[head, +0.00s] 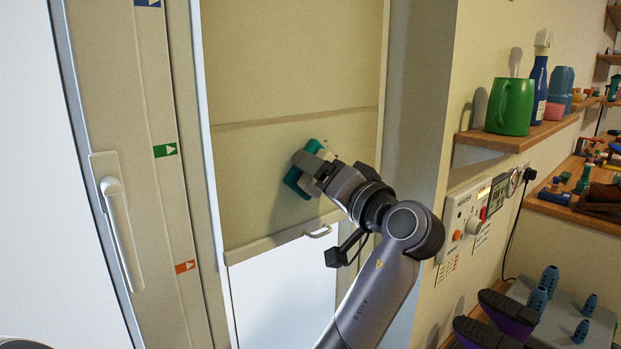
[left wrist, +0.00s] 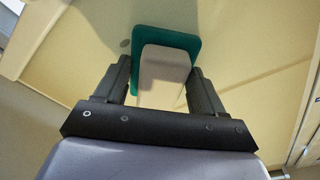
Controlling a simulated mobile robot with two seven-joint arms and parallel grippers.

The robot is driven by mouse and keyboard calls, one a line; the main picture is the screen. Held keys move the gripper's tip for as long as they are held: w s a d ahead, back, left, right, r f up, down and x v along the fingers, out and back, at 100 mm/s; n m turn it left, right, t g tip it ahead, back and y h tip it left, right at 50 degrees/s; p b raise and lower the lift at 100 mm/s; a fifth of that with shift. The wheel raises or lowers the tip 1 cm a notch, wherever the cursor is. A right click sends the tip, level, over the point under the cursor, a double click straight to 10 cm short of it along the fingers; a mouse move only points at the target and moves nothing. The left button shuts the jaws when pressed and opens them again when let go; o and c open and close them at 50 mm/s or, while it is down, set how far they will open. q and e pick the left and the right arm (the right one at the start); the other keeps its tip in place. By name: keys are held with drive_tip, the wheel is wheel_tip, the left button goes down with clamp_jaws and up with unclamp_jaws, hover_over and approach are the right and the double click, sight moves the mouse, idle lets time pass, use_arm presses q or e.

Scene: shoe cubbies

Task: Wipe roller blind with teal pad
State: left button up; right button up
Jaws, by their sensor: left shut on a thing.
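The roller blind (head: 290,75) is a beige sheet pulled partway down over the window, with a bottom bar (head: 275,240) and a small pull loop. My left gripper (head: 312,168) is in front of its lower part, shut on the grey block handle of the teal pad (head: 293,182). In the left wrist view, the fingers (left wrist: 160,88) grip both sides of the grey block, and the teal pad (left wrist: 147,38) faces the blind (left wrist: 250,65). The pad lies at or very near the blind; contact is hidden. A small dark spot shows beside the pad there. My right gripper is out of view.
A white frame with a handle (head: 120,230) stands left. At right, a shelf (head: 515,137) holds a green mug (head: 510,107) and a blue bottle (head: 538,88). Below are a wall panel (head: 462,218) and a rack with dark shoes (head: 510,312). Bright glass lies below the blind.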

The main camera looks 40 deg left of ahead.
sight(341, 159)
use_arm(q)
drive_tip(key=shift+w+d+b, duration=0.15)
drive_tip(key=shift+w+b, duration=0.05)
drive_tip(key=shift+w, duration=1.9)
drive_tip(key=shift+w+d+b, duration=0.1)
drive_tip(key=shift+w+b, duration=0.1)
drive_tip(key=shift+w, duration=1.9)
drive_tip(key=shift+s+a+b, duration=0.15)
drive_tip(key=shift+s+b, duration=0.05)
drive_tip(key=shift+s, duration=1.55)
drive_tip(key=shift+s+a+b, duration=0.15)
drive_tip(key=shift+s+b, duration=0.1)
drive_tip(key=shift+s, duration=1.55)
drive_tip(key=shift+s+a+b, duration=0.15)
drive_tip(key=shift+s+b, duration=0.05)
drive_tip(key=shift+s, duration=1.55)
drive_tip(key=shift+w, duration=0.1)
